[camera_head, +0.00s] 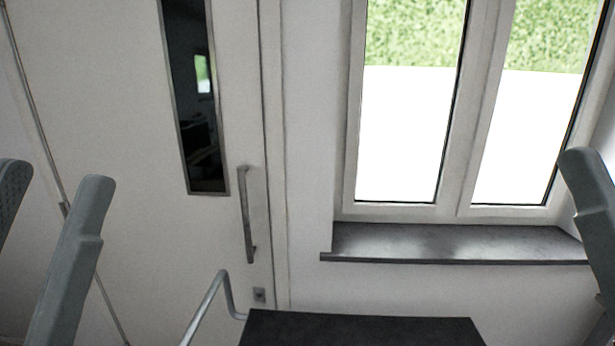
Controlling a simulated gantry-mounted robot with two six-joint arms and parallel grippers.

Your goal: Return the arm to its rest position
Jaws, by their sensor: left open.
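My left gripper (52,178) is at the left edge of the head view. Its two grey fingers point up and stand apart, with nothing between them. The outer finger is partly cut off by the picture edge. One grey finger of my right gripper (592,205) shows at the right edge. Its other finger is out of view, so I cannot tell how far apart its jaws are. Neither gripper is seen touching anything.
A dark flat surface (360,332) with a bent metal rail (212,305) at its left is at the bottom centre. Behind are a white door with a vertical handle (247,215), a window (405,120) and a dark sill (450,243).

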